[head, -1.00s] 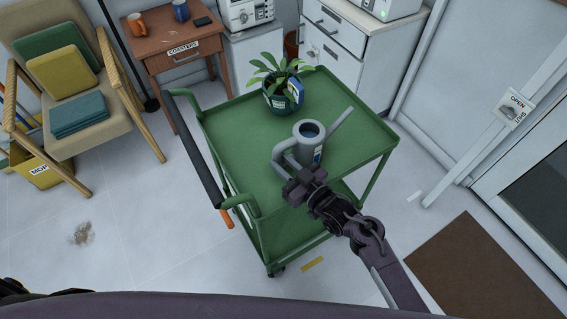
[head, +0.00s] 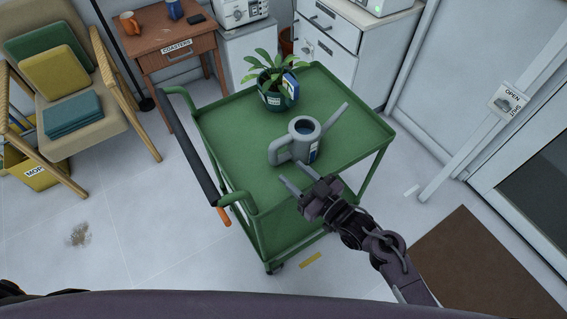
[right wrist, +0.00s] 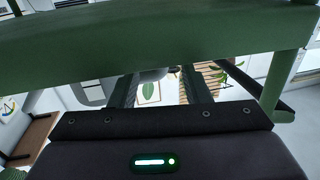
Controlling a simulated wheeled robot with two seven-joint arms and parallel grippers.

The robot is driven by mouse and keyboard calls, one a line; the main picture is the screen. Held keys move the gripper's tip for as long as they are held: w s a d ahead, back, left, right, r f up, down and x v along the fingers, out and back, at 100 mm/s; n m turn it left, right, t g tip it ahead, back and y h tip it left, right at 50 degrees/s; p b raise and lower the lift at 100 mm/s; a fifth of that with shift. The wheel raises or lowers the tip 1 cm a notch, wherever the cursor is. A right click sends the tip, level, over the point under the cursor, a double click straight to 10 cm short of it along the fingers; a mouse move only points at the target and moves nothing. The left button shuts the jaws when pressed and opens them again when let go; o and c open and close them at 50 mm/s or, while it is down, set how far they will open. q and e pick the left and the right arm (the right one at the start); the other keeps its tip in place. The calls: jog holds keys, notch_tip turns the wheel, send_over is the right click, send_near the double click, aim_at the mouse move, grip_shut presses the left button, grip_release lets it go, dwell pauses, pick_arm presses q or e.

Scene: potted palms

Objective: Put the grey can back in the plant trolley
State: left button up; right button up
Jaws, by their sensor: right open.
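The grey can (head: 304,139) is a watering can with a blue label. It stands upright on the top tray of the green plant trolley (head: 235,130), its spout toward the upper right and its handle toward my gripper. My right gripper (head: 298,178) is open and empty, just in front of the can's handle and apart from it, near the tray's front edge. In the right wrist view its two fingers (right wrist: 160,88) are spread with nothing between them; a green trolley bar (right wrist: 150,38) crosses in front. My left gripper is out of view.
A potted plant (head: 275,95) stands behind the can on the tray. The trolley's dark push handle (head: 187,150) is at left. A cushioned chair (head: 75,110), a wooden side table (head: 168,45) and white drawers (head: 330,50) stand around it. The tray's right part is bare.

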jog(key=v, duration=0.5)
jog(key=shift+s+d, duration=0.25)
jog(key=shift+s, duration=0.05)
